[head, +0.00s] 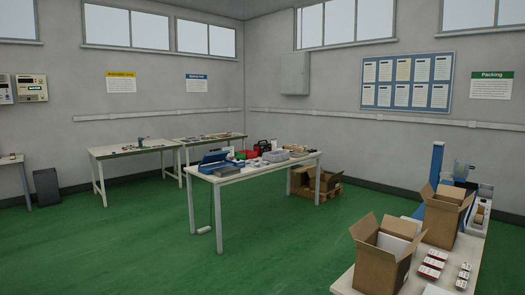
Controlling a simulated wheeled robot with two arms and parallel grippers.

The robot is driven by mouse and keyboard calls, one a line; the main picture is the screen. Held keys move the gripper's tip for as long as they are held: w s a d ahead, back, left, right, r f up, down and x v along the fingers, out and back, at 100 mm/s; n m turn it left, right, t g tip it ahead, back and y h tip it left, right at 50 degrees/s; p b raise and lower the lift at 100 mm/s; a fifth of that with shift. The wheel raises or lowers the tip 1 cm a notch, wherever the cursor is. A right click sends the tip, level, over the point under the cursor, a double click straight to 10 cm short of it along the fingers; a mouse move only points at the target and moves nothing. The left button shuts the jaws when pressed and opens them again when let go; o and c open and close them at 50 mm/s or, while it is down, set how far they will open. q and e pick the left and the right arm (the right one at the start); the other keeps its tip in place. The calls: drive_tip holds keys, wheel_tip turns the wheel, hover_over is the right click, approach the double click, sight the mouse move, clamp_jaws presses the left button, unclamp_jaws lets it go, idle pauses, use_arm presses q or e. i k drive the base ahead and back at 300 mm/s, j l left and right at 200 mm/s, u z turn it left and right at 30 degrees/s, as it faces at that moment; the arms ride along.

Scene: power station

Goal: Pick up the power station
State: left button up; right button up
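No thing in the head view can be clearly made out as the power station. A small dark item with some red (262,147) stands at the back of the middle table (228,180). It is too small to tell whether it is the power station. Neither of my grippers is in view.
Two open cardboard boxes (376,262) (440,222) and several small packs (432,265) are on the packing table at the lower right. Workbenches (130,151) stand along the back left wall. A box on a pallet (318,181) is behind the middle table. Green floor (120,250) is clear at the left.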

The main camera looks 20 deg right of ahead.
sight(261, 149)
drive_tip(key=i+l+z, duration=0.2)
drive_tip(key=i, duration=0.3)
drive_tip(key=i+l+z, duration=0.2)
drive_tip(key=i, duration=0.35)
drive_tip(key=i+l+z, duration=0.15)
drive_tip(key=i, duration=0.4)
drive_tip(key=i+u, duration=0.25)
drive_tip(key=i, duration=0.6)
drive_tip(key=i+l+u, duration=0.25)
drive_tip(key=i, duration=0.65)
drive_tip(key=i+z, duration=0.35)
drive_tip(key=i, duration=0.25)
drive_tip(key=i+j+z, duration=0.35)
drive_tip(key=i, duration=0.2)
drive_tip(key=i+l+z, duration=0.15)
drive_tip(key=i+z, duration=1)
drive_tip(key=i+u, duration=0.1)
drive_tip(key=i, duration=0.6)
drive_tip(key=i+l+u, duration=0.1)
drive_tip(key=i, duration=0.65)
